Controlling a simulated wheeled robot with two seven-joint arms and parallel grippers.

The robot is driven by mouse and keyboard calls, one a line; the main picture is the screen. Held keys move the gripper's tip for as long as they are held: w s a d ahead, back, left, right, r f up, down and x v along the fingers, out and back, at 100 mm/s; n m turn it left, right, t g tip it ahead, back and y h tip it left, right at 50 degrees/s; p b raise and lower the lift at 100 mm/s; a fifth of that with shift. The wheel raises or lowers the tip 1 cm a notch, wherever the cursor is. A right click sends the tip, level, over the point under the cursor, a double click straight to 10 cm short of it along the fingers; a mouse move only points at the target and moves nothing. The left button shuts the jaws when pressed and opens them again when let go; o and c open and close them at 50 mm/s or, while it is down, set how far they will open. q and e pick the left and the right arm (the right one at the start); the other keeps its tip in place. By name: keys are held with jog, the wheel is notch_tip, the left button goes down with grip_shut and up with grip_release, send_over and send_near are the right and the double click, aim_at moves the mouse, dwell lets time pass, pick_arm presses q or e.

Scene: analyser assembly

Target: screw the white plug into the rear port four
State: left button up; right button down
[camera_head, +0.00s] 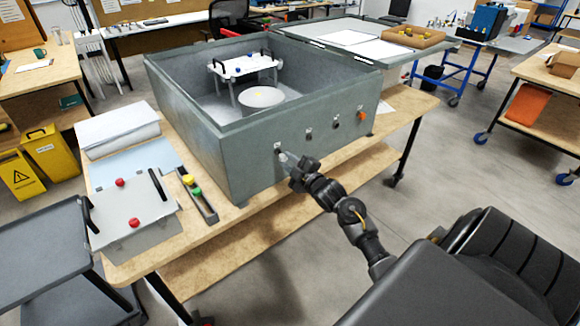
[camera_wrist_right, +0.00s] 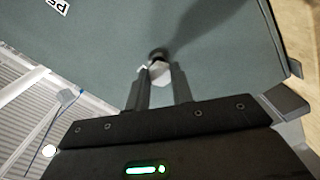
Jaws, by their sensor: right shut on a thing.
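The grey analyser housing (camera_head: 240,158) stands on the wooden table, with a row of small ports on its long side wall. My right gripper (camera_head: 282,156) is at the port (camera_head: 277,148) at the left end of this row. In the right wrist view, my right gripper (camera_wrist_right: 158,88) is shut on the white plug (camera_wrist_right: 160,71), held between the fingertips. The plug's far end meets a dark round port (camera_wrist_right: 157,53) in the wall; how deep it sits I cannot tell. In the head view the plug is too small to make out clearly. My left gripper is not in view.
A narrow tray (camera_head: 208,210) holds yellow and green pieces. A grey case (camera_head: 135,215) with red knobs lies left.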

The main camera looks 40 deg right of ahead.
jog(key=shift+n, duration=0.3)
jog(key=shift+d, duration=0.1)
dwell(1.0)
jog(key=shift+w, duration=0.7)
dwell(1.1)
